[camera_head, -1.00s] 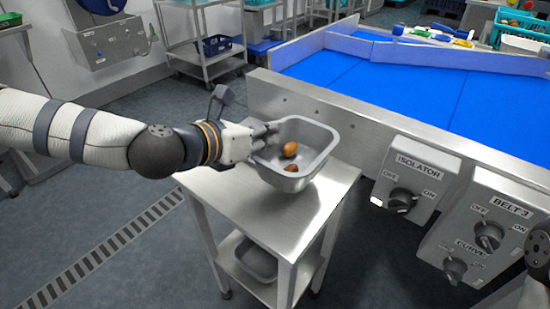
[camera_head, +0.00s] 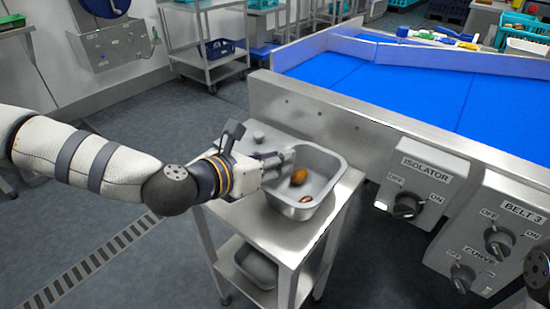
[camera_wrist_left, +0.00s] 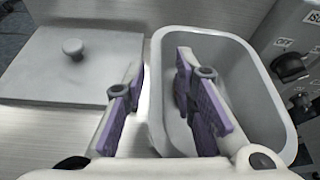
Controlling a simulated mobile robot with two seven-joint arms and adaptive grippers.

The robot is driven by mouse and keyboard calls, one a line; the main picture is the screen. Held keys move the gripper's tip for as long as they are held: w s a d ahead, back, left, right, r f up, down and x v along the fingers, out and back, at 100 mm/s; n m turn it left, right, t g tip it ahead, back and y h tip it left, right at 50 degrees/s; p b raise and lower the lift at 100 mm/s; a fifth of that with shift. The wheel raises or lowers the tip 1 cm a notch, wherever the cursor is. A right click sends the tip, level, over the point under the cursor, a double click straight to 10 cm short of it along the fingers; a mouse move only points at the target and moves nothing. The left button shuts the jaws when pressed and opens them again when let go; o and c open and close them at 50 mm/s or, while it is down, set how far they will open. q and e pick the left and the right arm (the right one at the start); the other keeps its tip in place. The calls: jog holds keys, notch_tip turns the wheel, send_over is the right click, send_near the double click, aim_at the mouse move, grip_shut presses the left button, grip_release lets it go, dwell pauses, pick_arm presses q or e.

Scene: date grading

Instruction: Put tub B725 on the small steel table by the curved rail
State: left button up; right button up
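A grey steel tub (camera_head: 330,190) with two brown dates (camera_head: 299,177) in it stands on the small steel table (camera_head: 262,222), beside the belt's side wall. No B725 marking is readable on it. In the left wrist view the tub (camera_wrist_left: 265,95) is at the right. My left gripper (camera_head: 288,158) is at the tub's left wall. In the wrist view, its purple-padded fingers (camera_wrist_left: 162,95) are apart, one inside the tub and one outside, with gaps around the rim.
A flat steel lid with a knob (camera_wrist_left: 72,47) lies on the table left of the tub. Another tub (camera_head: 257,266) sits on the lower shelf. The isolator box (camera_head: 425,172) and belt control box (camera_head: 490,235) are at the right, below the blue belt (camera_head: 400,85).

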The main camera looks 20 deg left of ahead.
pick_arm(q)
jog(key=shift+r, duration=0.4)
jog(key=p+v, duration=0.4)
jog(key=v, duration=0.7)
jog(key=shift+s+a, duration=0.2)
jog(key=shift+s, duration=0.2)
pick_arm(e)
jog(key=w+r+t, duration=0.1)
jog(key=w+r, duration=0.4)
jog(key=shift+r+t, duration=0.15)
jog(key=shift+t, duration=0.25)
jog(key=shift+s, duration=0.1)
